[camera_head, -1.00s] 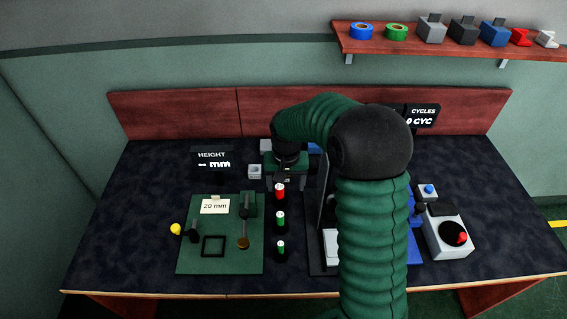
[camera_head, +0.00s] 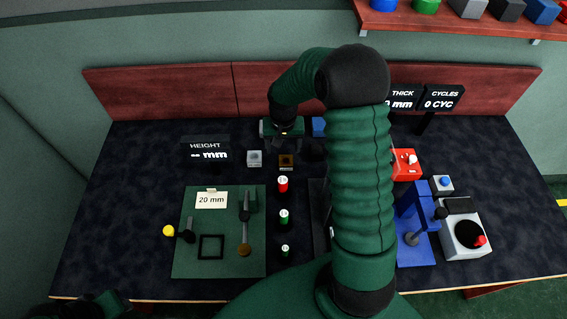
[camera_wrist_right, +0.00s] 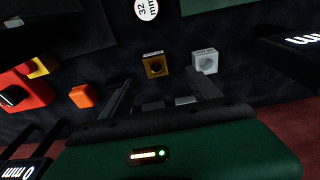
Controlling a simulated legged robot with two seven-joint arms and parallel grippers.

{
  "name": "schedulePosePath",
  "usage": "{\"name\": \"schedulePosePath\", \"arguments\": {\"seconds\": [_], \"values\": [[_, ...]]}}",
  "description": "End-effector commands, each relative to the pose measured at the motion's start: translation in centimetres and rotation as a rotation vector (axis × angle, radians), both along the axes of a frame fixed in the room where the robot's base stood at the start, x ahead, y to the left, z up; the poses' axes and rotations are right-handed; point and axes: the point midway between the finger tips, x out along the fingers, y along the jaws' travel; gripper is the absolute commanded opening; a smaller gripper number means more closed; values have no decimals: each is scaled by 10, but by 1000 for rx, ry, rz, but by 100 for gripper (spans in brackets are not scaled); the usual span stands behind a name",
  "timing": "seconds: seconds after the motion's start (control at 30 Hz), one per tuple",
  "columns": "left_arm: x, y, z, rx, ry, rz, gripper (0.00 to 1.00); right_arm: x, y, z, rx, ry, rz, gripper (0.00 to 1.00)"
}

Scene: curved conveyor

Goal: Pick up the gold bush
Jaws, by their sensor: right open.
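The gold bush (camera_head: 286,161) is a small square gold-brown block with a dark round hole, standing on the dark table just right of a light grey block (camera_head: 254,158). In the right wrist view the gold bush (camera_wrist_right: 155,65) lies ahead of the fingertips, roughly between their lines. My right gripper (camera_head: 284,147) is behind the bush in the head view, fingers apart and empty; its spread fingers also show in the right wrist view (camera_wrist_right: 160,78). A dark green and black part of my left arm shows at the bottom left corner, its jaws unclear.
The grey block (camera_wrist_right: 205,61) sits close beside the bush. An orange block (camera_wrist_right: 83,96) and a red box (camera_wrist_right: 22,88) are farther left in the wrist view. Red and green cylinders (camera_head: 283,185) stand in front. A green board (camera_head: 190,265) and a blue fixture (camera_head: 415,250) flank them.

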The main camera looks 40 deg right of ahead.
Motion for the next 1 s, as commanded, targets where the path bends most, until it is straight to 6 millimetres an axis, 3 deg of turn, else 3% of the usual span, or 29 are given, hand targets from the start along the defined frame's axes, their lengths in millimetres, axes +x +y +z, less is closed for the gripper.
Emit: {"name": "schedulePosePath", "arguments": {"seconds": [0.1,0.27,0.5,0.77,1.0], "values": [[0,0,-3,0,0,-1,36,1,-5,-28,4,2,-2,71],[0,-1,-4,-1,-1,-2,36,2,-6,-42,2,0,-2,71],[0,-1,-5,0,-1,-2,36,4,-4,-82,-2,1,0,71],[0,0,-6,0,-1,-1,36,5,-8,-89,0,-2,-2,71],[0,-1,-6,0,-1,-1,36,5,-9,-89,0,-2,-2,42]]}}
